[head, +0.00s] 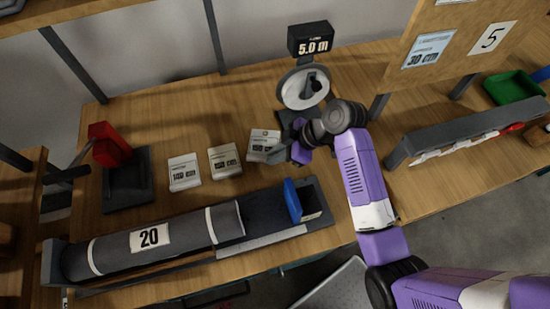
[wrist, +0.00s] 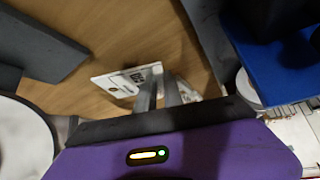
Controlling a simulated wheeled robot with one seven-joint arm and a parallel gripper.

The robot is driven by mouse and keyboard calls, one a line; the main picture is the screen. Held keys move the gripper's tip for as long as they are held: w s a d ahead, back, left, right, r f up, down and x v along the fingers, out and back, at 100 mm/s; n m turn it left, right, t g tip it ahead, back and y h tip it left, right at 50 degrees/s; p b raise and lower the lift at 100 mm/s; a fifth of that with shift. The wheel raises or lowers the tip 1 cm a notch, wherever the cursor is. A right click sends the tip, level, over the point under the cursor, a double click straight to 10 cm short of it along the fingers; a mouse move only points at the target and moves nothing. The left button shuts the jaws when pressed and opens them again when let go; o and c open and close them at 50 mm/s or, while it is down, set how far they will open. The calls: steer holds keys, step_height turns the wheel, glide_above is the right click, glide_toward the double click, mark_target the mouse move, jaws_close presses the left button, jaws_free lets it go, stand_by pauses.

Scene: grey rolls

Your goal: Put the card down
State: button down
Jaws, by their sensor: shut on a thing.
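A small white card (head: 264,145) with dark print is at the right end of a row of similar cards on the wooden table. My gripper (head: 278,153) is right at this card's right side, and its fingers are partly hidden by its own body. In the wrist view the two fingers (wrist: 160,96) are close together on the white card (wrist: 125,80), which shows beyond and between them. The card is at or just above the wood; I cannot tell whether it touches.
Two more cards (head: 184,172) (head: 224,161) stand to the left. In front lies a grey roll (head: 155,240) marked 20 in a cradle, with a blue plate (head: 292,200). A dial counter (head: 303,85) reading 5.0 m stands behind my gripper. A red-handled device (head: 110,145) is far left.

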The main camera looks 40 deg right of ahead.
steer(key=shift+f, duration=1.45)
steer(key=shift+f, duration=0.15)
steer(key=c, duration=1.5)
jaws_free()
steer(key=v, duration=1.2)
steer(key=shift+r+b, duration=0.2)
steer(key=shift+b, duration=0.2)
